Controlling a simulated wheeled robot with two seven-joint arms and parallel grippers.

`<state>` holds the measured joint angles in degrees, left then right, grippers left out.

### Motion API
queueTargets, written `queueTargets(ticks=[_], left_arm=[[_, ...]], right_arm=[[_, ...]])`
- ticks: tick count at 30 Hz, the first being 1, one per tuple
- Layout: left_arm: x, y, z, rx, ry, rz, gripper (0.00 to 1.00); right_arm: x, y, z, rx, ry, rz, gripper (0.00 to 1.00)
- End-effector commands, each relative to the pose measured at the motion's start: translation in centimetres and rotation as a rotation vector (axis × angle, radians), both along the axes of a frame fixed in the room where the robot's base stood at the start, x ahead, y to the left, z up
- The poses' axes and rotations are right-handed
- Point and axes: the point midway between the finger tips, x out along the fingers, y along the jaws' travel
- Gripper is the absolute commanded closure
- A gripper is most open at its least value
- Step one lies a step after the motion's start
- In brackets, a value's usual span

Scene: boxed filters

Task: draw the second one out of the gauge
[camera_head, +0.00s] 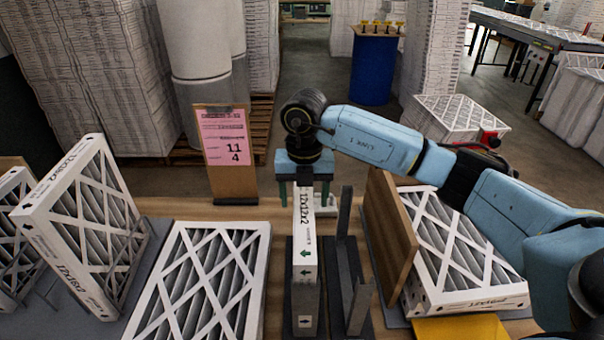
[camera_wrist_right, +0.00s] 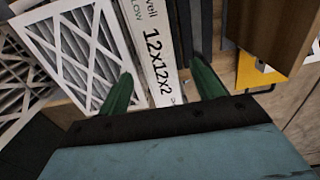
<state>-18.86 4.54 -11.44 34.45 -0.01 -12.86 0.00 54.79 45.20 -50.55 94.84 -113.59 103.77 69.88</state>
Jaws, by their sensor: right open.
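A boxed filter marked 12x12x2 (camera_head: 305,240) stands on edge in the dark gauge (camera_head: 357,300), its white narrow side up. It also shows in the right wrist view (camera_wrist_right: 152,40). My right gripper (camera_head: 304,190) is above the filter's far end, fingers pointing down. In the wrist view its two green fingers (camera_wrist_right: 162,88) are apart, one on each side of the filter's white edge. I cannot tell whether they touch it. The filter's lower part is hidden in the gauge. My left gripper is not in view.
A filter lies flat (camera_head: 205,285) left of the gauge, and others lean in a rack (camera_head: 75,230) farther left. A pink sign (camera_head: 223,137) stands behind.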

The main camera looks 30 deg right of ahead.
Motion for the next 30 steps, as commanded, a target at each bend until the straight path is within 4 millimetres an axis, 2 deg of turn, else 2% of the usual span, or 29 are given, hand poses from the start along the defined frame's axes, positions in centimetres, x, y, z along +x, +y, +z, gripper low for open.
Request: queueTargets(ticks=[3, 7, 10, 15, 24, 26, 30], left_arm=[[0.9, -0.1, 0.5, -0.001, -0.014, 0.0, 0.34], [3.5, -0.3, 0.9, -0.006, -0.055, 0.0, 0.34], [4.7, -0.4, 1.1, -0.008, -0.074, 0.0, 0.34], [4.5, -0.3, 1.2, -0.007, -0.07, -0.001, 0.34], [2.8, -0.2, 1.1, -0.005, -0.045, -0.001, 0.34], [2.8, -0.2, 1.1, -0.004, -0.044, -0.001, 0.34], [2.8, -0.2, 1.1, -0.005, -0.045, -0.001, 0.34]], right_arm=[[-0.1, 0.0, -2.4, 0.0, 0.005, 0.0, 0.34], [-0.1, 0.0, -4.6, 0.001, 0.003, 0.001, 0.34], [0.0, 0.1, -5.9, 0.002, 0.002, 0.001, 0.34], [0.0, 0.0, -7.2, 0.002, 0.001, 0.001, 0.34], [0.0, 0.1, -7.4, 0.001, 0.0, 0.002, 0.34], [0.0, 0.1, -7.4, 0.001, 0.0, 0.002, 0.39], [0.0, 0.1, -7.4, 0.002, 0.0, 0.002, 0.57]])
